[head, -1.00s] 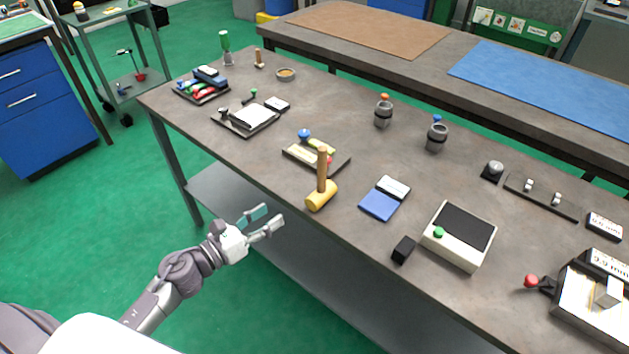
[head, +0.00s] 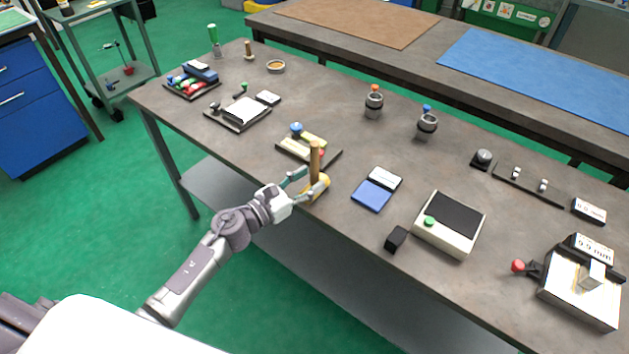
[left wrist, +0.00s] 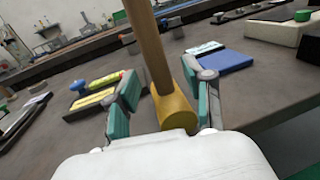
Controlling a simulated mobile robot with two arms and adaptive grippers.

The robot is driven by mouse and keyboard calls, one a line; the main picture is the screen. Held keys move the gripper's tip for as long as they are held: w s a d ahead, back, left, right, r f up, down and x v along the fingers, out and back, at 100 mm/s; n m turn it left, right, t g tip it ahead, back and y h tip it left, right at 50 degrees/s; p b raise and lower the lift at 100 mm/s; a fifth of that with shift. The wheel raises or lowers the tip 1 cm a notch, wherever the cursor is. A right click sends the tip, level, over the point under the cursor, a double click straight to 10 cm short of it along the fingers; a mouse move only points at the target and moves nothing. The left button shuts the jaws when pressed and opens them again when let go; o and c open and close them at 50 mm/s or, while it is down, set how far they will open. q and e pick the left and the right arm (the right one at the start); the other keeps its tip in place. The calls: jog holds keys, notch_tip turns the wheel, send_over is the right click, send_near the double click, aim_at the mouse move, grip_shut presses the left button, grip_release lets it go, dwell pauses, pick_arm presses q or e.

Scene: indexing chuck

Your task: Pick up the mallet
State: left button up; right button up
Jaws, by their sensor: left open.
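The mallet stands head down near the front edge of the dark table, its wooden handle (head: 315,160) upright and its yellow head (head: 322,186) on the tabletop. In the left wrist view its handle (left wrist: 150,45) and yellow head (left wrist: 176,108) show between my fingers. My left gripper (head: 305,181) is open, with its teal-padded fingers on either side of the mallet; it also shows in the left wrist view (left wrist: 160,100). A gap shows between each finger pad and the handle. My right gripper is not in view.
A tray with a blue knob (head: 296,128) lies just behind the mallet. A blue and white booklet-like item (head: 372,195), a small black block (head: 396,239) and a box with a green button (head: 455,215) lie to the right. The table edge runs just in front of the mallet.

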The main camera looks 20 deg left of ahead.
pick_arm(q)
jog(key=shift+x, duration=1.2)
grip_shut()
jog(key=shift+r, duration=0.1)
